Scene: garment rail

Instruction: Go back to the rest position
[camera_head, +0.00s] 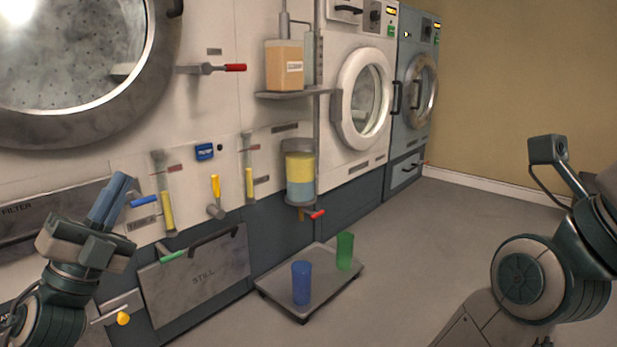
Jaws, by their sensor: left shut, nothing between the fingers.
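My left gripper (119,183) is at the left of the head view, with its blue fingers together, pointing up, and nothing between them. It is in front of the white machine panel, left of the sight tubes. A blue-handled valve (144,201) shows just right of the fingers. My right arm (535,280) comes in from the right, bent, over the floor; its gripper fingers do not show.
A low grey platform (272,270) on the floor holds a blue cup (301,283) and a green cup (345,250). A shelf (290,94) carries an orange container (284,66). A red-handled lever (232,68) sticks out. Grey floor (425,235) is clear between platform and right arm.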

